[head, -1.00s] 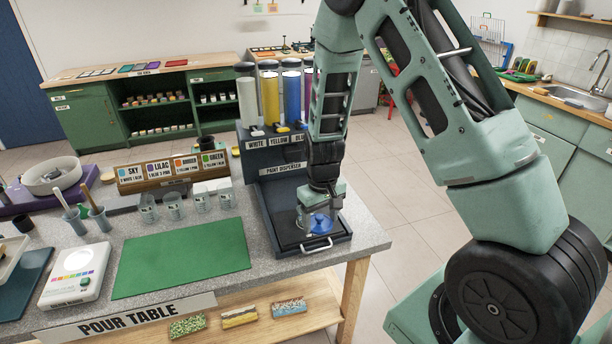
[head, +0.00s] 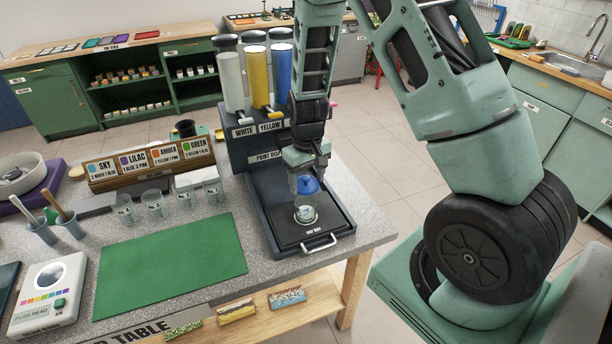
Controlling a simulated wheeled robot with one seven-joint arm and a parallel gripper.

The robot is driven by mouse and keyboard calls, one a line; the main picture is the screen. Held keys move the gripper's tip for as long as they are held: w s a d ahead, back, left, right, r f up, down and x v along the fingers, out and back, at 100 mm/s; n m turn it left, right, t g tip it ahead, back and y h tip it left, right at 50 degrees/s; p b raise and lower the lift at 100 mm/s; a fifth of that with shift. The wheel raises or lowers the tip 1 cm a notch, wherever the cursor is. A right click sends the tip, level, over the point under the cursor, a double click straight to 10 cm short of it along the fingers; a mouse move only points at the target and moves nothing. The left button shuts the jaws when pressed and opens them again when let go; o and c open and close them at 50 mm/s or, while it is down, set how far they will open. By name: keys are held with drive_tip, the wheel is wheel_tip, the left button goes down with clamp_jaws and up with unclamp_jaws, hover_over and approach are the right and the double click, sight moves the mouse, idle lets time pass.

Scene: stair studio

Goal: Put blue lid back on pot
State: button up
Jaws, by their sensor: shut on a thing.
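My gripper (head: 308,181) points down over the dark tray of the paint dispenser. The fingers partly hide the lid's sides. The pot's contents are too small to make out.
The paint dispenser (head: 239,150) with upright paint tubes stands behind the tray. Several clear cups (head: 155,204) stand to the left, behind a bare green mat (head: 172,266). A recipe rack (head: 150,163) stands behind the cups. The table's right edge is close to the tray.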

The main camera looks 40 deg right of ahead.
drive_tip(key=shift+f+b, duration=1.95)
drive_tip(key=shift+f, duration=0.8)
drive_tip(key=shift+f, duration=0.15)
drive_tip(key=o, duration=1.3)
drive_tip(key=shift+c, duration=0.2)
drive_tip(key=shift+r+p, duration=2.75)
drive_tip(key=shift+r, duration=0.8)
